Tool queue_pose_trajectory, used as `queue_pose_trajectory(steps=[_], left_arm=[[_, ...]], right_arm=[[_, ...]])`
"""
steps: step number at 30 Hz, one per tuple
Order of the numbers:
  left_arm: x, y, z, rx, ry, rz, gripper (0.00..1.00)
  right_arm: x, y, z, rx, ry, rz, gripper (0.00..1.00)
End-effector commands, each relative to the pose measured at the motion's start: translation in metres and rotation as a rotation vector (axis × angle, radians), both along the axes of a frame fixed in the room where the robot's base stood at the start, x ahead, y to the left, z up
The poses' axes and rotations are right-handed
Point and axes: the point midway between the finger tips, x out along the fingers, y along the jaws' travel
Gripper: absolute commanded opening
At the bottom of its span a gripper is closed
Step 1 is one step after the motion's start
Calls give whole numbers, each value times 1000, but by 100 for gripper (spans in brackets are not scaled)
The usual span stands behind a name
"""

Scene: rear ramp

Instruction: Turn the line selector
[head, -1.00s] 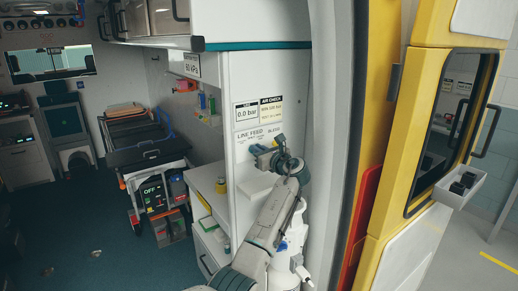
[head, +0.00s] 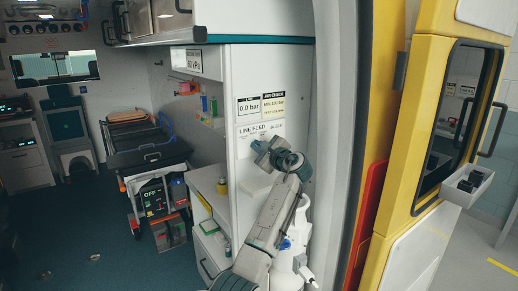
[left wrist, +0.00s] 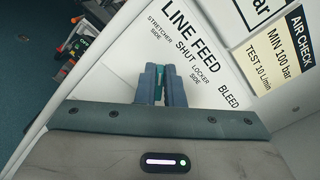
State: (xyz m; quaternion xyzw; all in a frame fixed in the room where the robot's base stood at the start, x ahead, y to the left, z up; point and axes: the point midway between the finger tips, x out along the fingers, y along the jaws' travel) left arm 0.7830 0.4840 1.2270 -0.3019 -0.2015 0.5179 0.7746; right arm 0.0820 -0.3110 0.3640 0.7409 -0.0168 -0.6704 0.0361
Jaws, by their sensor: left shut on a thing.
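The line selector (left wrist: 160,75) shows in the left wrist view as a narrow teal strip between my fingers, below the LINE FEED lettering. The lettering marks STRETCHER SIDE, SHUT, LOCKER SIDE and BLEED. My left gripper (left wrist: 160,90) is shut on the selector; the fingers hide most of it, so I cannot tell its exact setting. In the head view my left gripper (head: 262,148) is against the LINE FEED label panel (head: 272,129), and its body covers the selector there. My right gripper is in neither view.
Above the panel are a 0.0 bar gauge plate (head: 249,107) and an AIR CHECK card (head: 274,105). A counter (head: 211,184) lies left of my arm. The yellow door (head: 400,150) stands at the right. A stretcher (head: 145,153) is further back on the left.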

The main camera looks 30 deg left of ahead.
Motion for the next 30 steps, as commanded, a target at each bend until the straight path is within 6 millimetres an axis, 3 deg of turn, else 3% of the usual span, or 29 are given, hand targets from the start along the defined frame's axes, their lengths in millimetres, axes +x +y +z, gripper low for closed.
queue_pose_trajectory(steps=[19,21,23,30], left_arm=[[0,0,3,-20,-59,-2,0],[0,0,3,-20,-59,-1,18],[0,0,2,-21,-57,-1,30],[0,0,1,-21,-55,0,30]], right_arm=[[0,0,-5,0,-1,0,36],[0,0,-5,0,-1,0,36],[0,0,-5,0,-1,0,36],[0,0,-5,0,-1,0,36]])
